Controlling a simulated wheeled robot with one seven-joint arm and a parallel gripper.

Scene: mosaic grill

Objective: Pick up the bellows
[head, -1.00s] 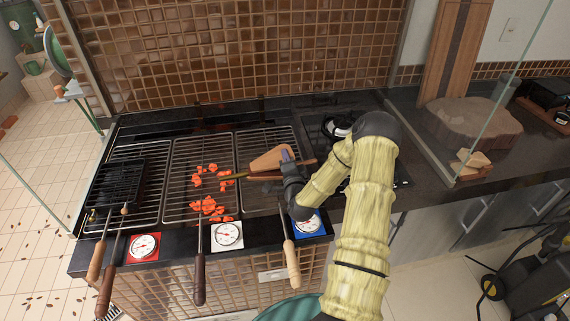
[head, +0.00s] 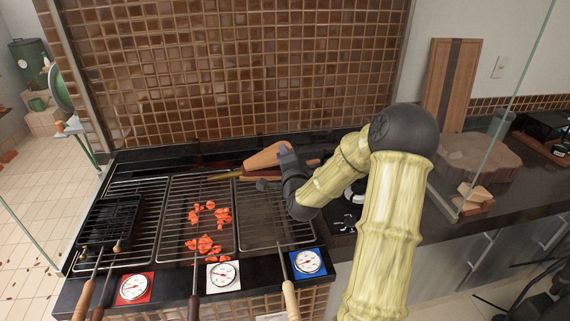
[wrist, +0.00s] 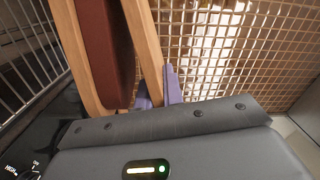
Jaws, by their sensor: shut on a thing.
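The bellows (head: 266,158) is a wooden, wedge-shaped tool with a thin brass-coloured nozzle pointing left, above the back of the grill in the head view. My gripper (head: 284,152) is shut on it at its right end. In the wrist view the bellows (wrist: 106,45) shows two pale wooden boards with a dark red-brown fold between them. The purple fingers of my gripper (wrist: 158,88) are at the right-hand board. The far finger is partly hidden.
The grill has three grates (head: 275,225), with orange-red coals (head: 205,245) on the middle one. A black basket (head: 108,222) lies on the left grate. Long-handled tools cross the front edge. A tiled wall (head: 230,70) stands close behind. A wood slab (head: 475,160) sits on the right counter.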

